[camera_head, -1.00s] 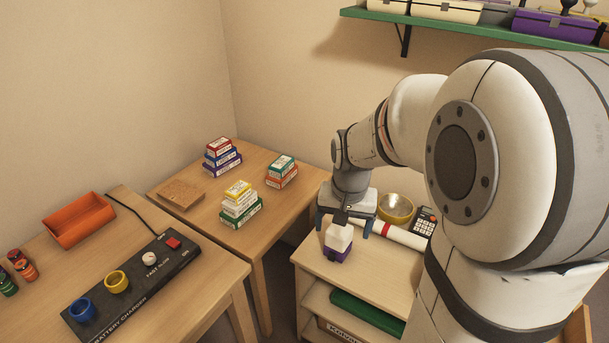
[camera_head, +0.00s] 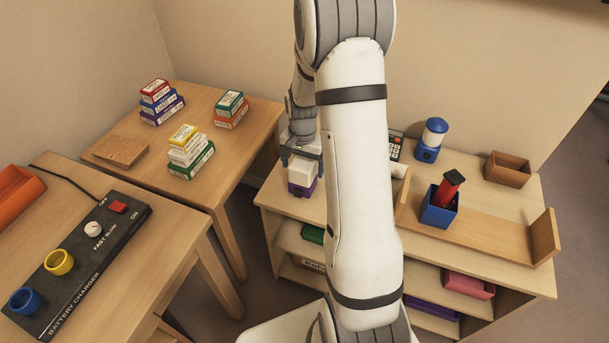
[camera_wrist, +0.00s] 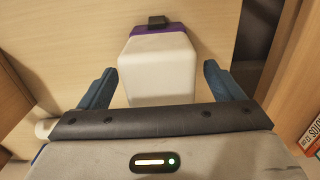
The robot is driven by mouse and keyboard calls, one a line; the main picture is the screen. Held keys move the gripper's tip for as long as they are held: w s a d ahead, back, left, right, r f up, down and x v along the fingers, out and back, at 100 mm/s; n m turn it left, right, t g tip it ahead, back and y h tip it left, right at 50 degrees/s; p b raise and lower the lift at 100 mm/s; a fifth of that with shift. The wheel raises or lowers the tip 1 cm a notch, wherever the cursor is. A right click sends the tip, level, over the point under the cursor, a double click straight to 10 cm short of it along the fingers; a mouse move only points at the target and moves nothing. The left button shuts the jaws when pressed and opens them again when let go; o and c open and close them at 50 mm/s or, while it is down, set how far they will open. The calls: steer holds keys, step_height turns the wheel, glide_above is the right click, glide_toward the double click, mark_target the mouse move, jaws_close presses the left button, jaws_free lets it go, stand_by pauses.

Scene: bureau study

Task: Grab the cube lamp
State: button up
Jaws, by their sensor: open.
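The cube lamp (camera_head: 302,174) has a white block body on a purple base and stands on the left end of the low wooden shelf unit. In the wrist view the cube lamp (camera_wrist: 160,66) shows its white body, purple base and a small dark tab at the far side. My gripper (camera_head: 302,160) is over the lamp, jaws open. In the wrist view the blue fingers of my gripper (camera_wrist: 159,72) lie on either side of the white body, with a visible gap at each side. Its near end is hidden by my gripper's body.
My arm hides the middle of the shelf unit (camera_head: 480,262). A blue lantern (camera_head: 431,140), a brown box (camera_head: 507,168) and a blue cup (camera_head: 438,210) stand to the right. A table (camera_head: 228,150) with stacked boxes and a battery charger (camera_head: 85,258) are to the left.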

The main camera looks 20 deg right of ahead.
step_height(320, 180, down, 2)
steer(key=shift+f, duration=0.1)
steer(key=c, duration=1.2)
